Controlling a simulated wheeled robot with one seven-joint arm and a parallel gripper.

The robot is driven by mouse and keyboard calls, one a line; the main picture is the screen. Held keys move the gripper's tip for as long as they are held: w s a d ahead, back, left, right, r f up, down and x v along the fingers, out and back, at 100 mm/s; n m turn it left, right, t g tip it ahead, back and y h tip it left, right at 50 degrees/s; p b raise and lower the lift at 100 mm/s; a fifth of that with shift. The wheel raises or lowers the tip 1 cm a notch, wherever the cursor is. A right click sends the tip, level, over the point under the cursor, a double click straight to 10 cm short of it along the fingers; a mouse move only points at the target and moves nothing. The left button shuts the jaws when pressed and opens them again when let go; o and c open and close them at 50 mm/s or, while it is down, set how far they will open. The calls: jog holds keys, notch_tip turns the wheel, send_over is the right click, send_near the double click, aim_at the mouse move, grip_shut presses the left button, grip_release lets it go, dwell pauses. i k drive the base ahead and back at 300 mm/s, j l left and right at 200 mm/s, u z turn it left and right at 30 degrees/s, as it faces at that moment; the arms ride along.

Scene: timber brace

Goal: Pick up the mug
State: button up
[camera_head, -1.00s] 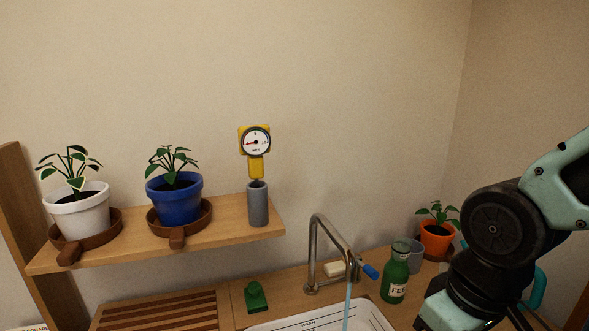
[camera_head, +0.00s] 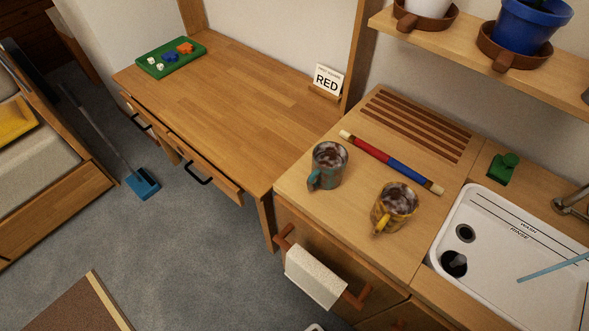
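Two mugs stand upright on the wooden counter left of the sink. One is a grey-teal mug (camera_head: 330,163) with a teal handle pointing toward the lower left. The other is a yellow patterned mug (camera_head: 396,204) to its right and nearer the front edge, with a yellow handle pointing toward the lower left. Both have dark and whitish stuff inside. The task does not say which mug is meant. My gripper is not in the current view.
A red and blue rod (camera_head: 391,162) lies behind the mugs, before a slatted drainer (camera_head: 418,124). The sink (camera_head: 520,250) is at right. A towel (camera_head: 314,277) hangs on a rail below the counter. The desk (camera_head: 240,90) at left is mostly clear, with a green tray (camera_head: 150,66).

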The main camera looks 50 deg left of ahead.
aim_at(329, 160)
jog(key=k+u, duration=0.15)
jog(key=u, duration=0.3)
jog(key=k+u, duration=0.15)
jog(key=u, duration=0.3)
jog(key=k+u, duration=0.15)
jog(key=u, duration=0.3)
